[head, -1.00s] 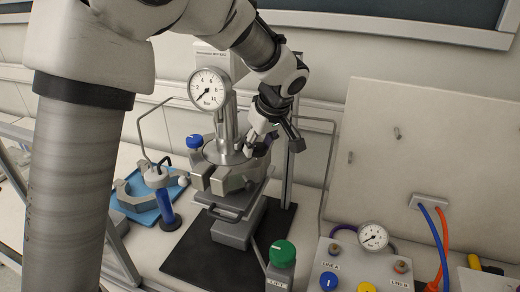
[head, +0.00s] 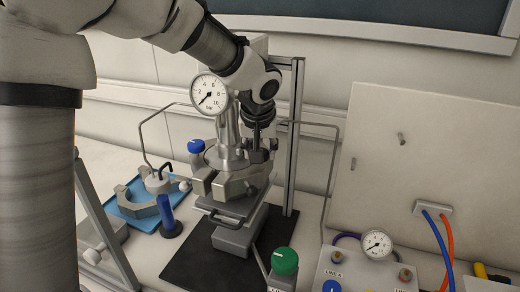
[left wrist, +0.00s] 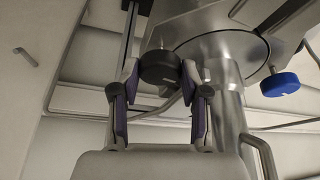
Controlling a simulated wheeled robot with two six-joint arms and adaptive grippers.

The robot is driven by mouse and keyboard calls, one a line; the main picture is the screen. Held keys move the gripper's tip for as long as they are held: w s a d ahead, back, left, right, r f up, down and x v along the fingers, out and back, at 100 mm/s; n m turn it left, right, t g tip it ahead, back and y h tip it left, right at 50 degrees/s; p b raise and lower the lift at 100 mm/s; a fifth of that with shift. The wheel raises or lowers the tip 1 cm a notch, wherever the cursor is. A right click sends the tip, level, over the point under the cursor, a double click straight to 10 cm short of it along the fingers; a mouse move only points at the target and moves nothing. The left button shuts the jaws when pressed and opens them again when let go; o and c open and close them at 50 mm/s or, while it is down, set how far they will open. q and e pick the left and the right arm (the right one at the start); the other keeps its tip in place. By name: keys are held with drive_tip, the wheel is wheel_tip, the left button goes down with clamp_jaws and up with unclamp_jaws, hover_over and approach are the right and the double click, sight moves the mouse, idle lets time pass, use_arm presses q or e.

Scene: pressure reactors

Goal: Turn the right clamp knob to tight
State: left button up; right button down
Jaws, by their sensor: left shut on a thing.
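The reactor (head: 232,160) stands in the middle of the head view with a round gauge (head: 209,93) in front of its top. My left gripper (head: 260,150) is at the right side of the reactor's clamp. In the left wrist view my left gripper (left wrist: 160,85) has its purple-padded fingers on both sides of a dark round knob (left wrist: 158,66) and is shut on it. The knob is mostly hidden by the fingers in the head view. A blue knob (head: 196,146) is on the opposite side of the clamp; it also shows in the left wrist view (left wrist: 279,85). My right gripper is not in view.
A blue tray (head: 127,207) with metal clamp parts lies left of the reactor. A green knob (head: 285,261) and a panel with a gauge (head: 377,243) are at the front right. A metal post (head: 294,140) stands close to my left gripper.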

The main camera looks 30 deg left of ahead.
use_arm(q)
drive_tip(key=shift+w+r, duration=0.1)
drive_tip(key=o, duration=1.1)
drive_tip(key=shift+o, duration=0.2)
